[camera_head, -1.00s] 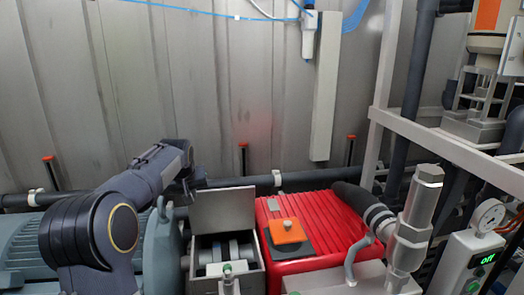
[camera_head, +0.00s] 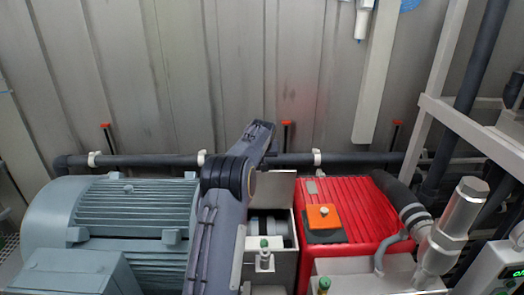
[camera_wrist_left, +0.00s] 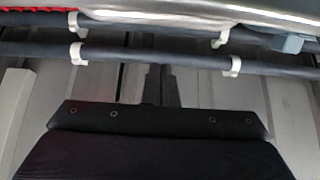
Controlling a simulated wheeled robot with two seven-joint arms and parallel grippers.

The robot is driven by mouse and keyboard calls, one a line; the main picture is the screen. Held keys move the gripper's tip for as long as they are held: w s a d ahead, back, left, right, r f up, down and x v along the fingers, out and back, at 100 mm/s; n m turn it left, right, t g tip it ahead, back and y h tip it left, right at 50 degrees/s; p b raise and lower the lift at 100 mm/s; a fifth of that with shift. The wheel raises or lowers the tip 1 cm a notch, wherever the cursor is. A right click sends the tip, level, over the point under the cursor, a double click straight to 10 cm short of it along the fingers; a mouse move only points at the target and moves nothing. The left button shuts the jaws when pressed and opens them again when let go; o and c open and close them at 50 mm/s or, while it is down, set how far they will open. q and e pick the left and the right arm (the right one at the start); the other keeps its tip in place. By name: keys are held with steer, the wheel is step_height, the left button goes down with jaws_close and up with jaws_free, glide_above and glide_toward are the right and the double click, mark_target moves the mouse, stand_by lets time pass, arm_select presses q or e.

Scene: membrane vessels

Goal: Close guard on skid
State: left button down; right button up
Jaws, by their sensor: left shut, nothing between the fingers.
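The guard is a grey metal lid plate (camera_head: 277,186). It stands raised, open, at the back of a box-shaped coupling housing (camera_head: 281,268) between the motor and the red pump. The coupling (camera_head: 268,227) is exposed inside. My left arm passes in front of the left part of the housing and guard, with its far end above and behind the guard. My left gripper (camera_wrist_left: 161,86) is shut and empty in the left wrist view, with dark pipes and the wall beyond it. The head view does not show its fingertips clearly. My right gripper is not in view.
A grey-green motor (camera_head: 125,212) is left of the housing. The red pump (camera_head: 345,205) is right of it, with an orange block (camera_head: 322,216) on top. A dark pipe (camera_head: 140,160) runs along the corrugated wall. Green-topped fittings (camera_head: 265,256) stand in front.

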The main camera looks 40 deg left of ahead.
mark_target(263, 187)
arm_select(q)
steer(key=shift+s+d+f, duration=0.25)
steer(key=shift+s+d, duration=0.4)
steer(key=shift+s, duration=0.1)
steer(key=shift+s+d+f, duration=0.25)
steer(key=shift+s+d, duration=0.35)
steer(key=shift+s, duration=0.15)
